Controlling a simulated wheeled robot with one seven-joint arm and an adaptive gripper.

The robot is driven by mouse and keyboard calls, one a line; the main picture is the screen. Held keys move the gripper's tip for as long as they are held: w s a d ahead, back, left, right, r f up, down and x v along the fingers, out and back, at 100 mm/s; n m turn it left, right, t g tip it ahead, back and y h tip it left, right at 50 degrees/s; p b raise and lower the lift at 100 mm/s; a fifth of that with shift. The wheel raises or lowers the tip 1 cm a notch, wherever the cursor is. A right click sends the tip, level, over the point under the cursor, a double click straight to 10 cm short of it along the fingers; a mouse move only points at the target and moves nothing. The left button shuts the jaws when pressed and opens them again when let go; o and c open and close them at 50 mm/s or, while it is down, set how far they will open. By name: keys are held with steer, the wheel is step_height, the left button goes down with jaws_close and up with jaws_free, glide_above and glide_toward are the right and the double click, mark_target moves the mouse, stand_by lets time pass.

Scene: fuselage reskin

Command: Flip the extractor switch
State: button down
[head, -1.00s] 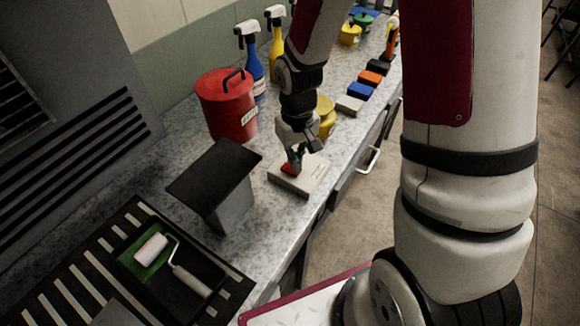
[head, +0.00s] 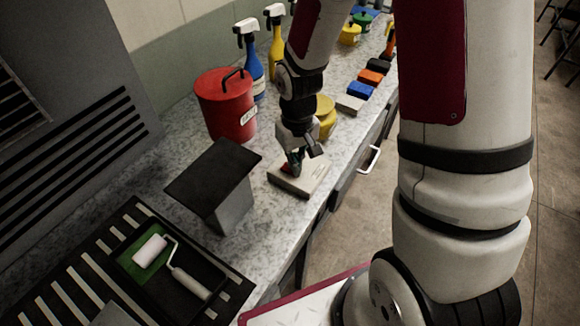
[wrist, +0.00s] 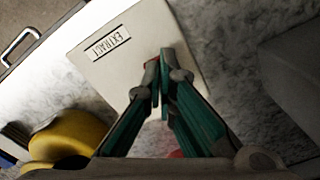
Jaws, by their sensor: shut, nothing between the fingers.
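The extractor switch box (head: 313,183) is a pale, flat box on the speckled counter, near its front edge. In the wrist view the box (wrist: 118,72) carries a label (wrist: 110,43) that reads EXTRACT. A red rocker (head: 286,169) on it is mostly hidden by my gripper; bits of red show behind the fingers in the wrist view (wrist: 176,154). My gripper (head: 296,168) points down at the rocker, fingers together and empty. In the wrist view its fingertips (wrist: 157,72) are over the red part; I cannot tell whether they touch it. The rocker's tilt is hidden.
A black-topped grey stand (head: 215,180) is left of the box. A red lidded bin (head: 226,105) and yellow container (head: 325,115) stand behind. A paint roller (head: 172,262) lies in a black tray (head: 208,312) in front. A drawer handle (head: 370,160) projects from the counter front.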

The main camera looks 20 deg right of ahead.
steer(key=shift+f, duration=0.15)
steer(key=shift+r+p, duration=1.8)
steer(key=shift+r, duration=1.7)
steer(key=shift+r, duration=0.1)
steer(key=s+r+t, duration=0.2)
steer(key=s+r, duration=0.7)
steer(key=r, duration=0.3)
steer(key=s+r+m+t, duration=0.1)
steer(key=s+r+t, duration=0.2)
steer(key=s+r, duration=0.6)
step_height(320, 180, up, 4)
steer(key=shift+r+t, duration=0.25)
steer(key=shift+t, duration=0.05)
